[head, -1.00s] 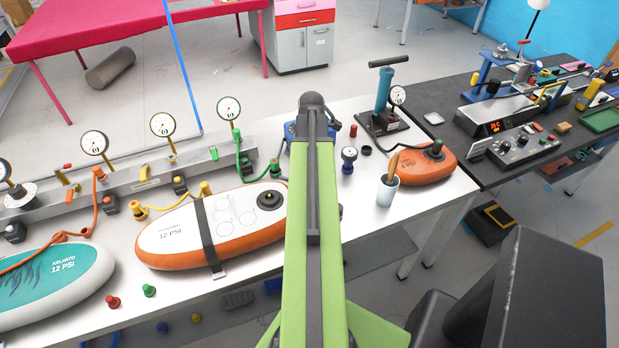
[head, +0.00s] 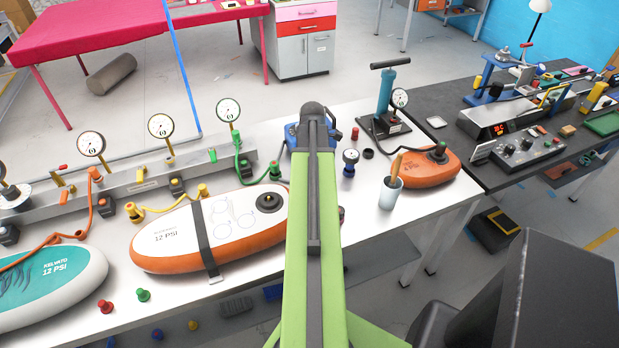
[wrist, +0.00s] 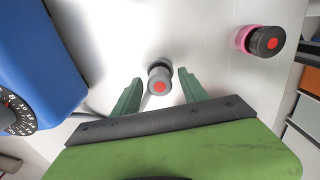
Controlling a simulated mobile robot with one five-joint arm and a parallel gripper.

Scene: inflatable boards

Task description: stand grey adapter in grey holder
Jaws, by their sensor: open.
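In the wrist view a small grey adapter (wrist: 159,80) with a red centre on its end stands on the white bench top. My gripper (wrist: 160,73) is open, with one green finger on each side of the adapter. Gaps show between the fingers and the adapter, so it does not look gripped. In the head view my green arm covers the gripper and adapter. I cannot pick out the grey holder in either view.
A blue box with a dial (wrist: 30,55) is left of the fingers, and a pink and black fitting (wrist: 262,40) stands to the right. An orange-edged board (head: 170,238), a cup (head: 390,193) and a blue pump (head: 385,92) are on the bench.

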